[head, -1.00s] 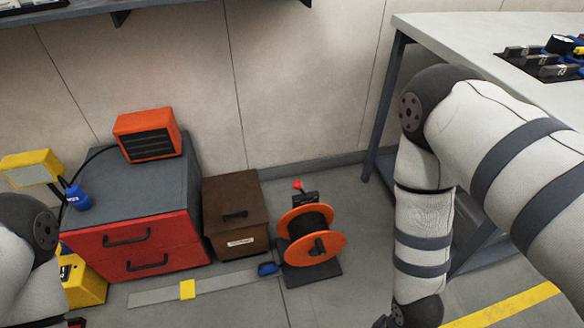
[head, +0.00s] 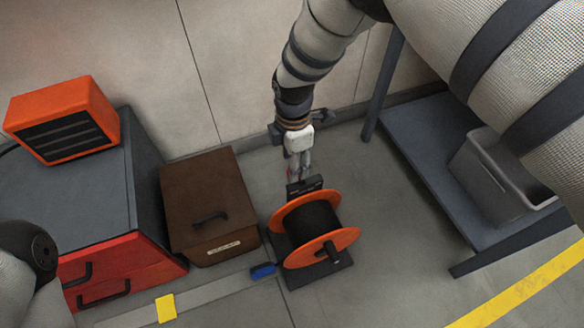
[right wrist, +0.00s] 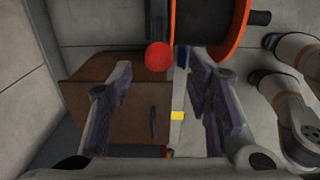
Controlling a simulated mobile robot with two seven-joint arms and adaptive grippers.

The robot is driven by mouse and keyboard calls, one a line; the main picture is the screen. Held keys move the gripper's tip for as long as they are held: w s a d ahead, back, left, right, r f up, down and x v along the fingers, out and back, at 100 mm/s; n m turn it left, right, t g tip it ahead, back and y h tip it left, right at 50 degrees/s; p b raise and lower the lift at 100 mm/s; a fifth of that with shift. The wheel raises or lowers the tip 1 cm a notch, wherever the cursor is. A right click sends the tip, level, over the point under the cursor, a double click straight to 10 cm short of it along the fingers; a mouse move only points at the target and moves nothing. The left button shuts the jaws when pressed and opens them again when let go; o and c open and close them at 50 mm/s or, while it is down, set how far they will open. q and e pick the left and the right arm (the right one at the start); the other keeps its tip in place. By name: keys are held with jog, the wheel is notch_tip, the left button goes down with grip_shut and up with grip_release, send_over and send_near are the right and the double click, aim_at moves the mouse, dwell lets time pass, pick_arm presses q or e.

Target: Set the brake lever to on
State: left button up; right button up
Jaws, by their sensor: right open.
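The cable reel (head: 312,232) has orange flanges and a black drum and stands on a dark base on the floor. Its brake lever is mostly hidden behind my right gripper (head: 299,176) in the head view. In the right wrist view the lever's round red knob (right wrist: 158,56) shows near the fingertips, between the two open fingers and closer to the left one. I cannot tell whether a finger touches it. My right gripper comes down from above at the back of the reel, open. My left gripper is out of view. The lever's setting cannot be read.
A brown box (head: 203,185) stands left of the reel, beside a red-fronted drawer cabinet (head: 120,272) bearing an orange heater (head: 62,122). A blue item (head: 262,271) lies close to the reel's base. At right is a bench shelf with a grey bin (head: 492,180).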

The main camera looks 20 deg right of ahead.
notch_tip(320, 180, down, 4)
jog(key=shift+r+b, duration=0.1)
jog(key=shift+b, duration=0.2)
grip_shut()
